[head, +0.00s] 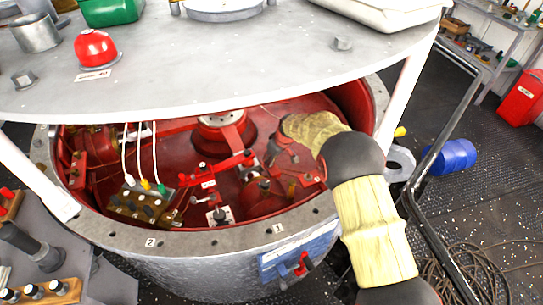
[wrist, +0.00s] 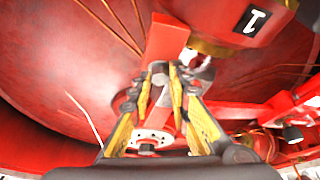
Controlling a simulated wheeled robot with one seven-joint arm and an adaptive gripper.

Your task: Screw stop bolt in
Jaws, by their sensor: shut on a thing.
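In the wrist view my gripper (wrist: 174,82) reaches down with its two yellow-padded fingers close together. They are shut on a small grey metal piece (wrist: 160,72), which looks like the stop bolt. It sits at the end of a red bar (wrist: 166,38); I cannot tell how far it is threaded in. In the head view my sleeved arm reaches over the rim into the red drum interior (head: 185,145), and its wrist hides most of the gripper and the bolt.
A round steel rim (head: 190,240) surrounds the opening. A grey tabletop (head: 200,65) stands low above it on white legs (head: 410,90). Red levers (head: 215,170) and a brass block with cables (head: 140,205) lie inside. A red part labelled 1 (wrist: 235,22) is close to the fingers.

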